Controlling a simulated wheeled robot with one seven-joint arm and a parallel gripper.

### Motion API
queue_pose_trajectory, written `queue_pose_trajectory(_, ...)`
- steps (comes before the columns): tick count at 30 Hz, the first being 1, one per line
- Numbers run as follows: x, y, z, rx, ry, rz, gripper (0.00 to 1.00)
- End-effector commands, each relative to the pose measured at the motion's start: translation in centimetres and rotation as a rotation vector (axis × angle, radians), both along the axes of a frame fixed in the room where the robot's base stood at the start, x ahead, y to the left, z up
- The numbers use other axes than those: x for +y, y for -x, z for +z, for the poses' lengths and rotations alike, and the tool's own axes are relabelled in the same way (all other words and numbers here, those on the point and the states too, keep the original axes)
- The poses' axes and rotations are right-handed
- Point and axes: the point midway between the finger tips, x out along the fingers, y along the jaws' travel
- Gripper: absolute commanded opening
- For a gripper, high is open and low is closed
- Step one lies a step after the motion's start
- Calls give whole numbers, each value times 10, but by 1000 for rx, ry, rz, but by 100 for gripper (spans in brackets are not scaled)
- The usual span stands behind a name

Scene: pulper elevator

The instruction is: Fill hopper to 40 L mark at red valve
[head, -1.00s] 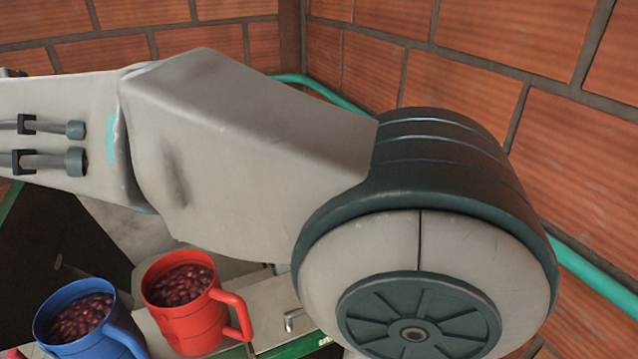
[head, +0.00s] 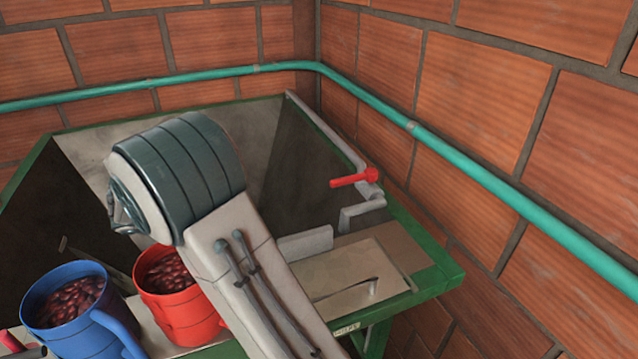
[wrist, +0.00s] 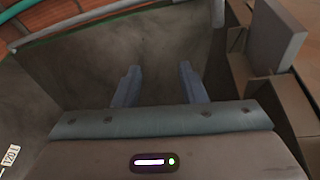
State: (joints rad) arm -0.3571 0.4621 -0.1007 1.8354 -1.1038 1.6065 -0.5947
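The red valve (head: 354,178) is a red lever on a grey pipe at the hopper's right side in the head view. The hopper (head: 100,135) is a large grey bin with a green frame; its interior is partly hidden by my arm. I see no liquid surface in it. My gripper (wrist: 160,88) is open and empty in the wrist view, with its two fingers apart and pointing into a grey-walled space that looks like the hopper (wrist: 90,60). A small white label with marks (wrist: 10,155) shows at the wrist view's left edge. The gripper's fingers are hidden in the head view.
A blue jug (head: 85,335) and a red jug (head: 190,318), both holding dark red fruit, stand at the lower left. A teal pipe (head: 470,170) runs along the brick walls. A metal lid (head: 345,275) with a handle lies on the green frame right of my arm.

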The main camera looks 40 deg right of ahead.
Motion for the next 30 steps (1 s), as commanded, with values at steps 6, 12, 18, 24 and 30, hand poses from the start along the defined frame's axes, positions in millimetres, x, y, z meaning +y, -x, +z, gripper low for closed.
queue_pose_trajectory(6,-67,40,8,51,178,-130,38)
queue_pose_trajectory(12,-87,56,13,51,261,-155,38)
queue_pose_trajectory(18,-104,62,15,52,276,-161,38)
queue_pose_trajectory(24,-143,72,17,53,274,-165,38)
queue_pose_trajectory(30,-183,82,17,52,273,-162,38)
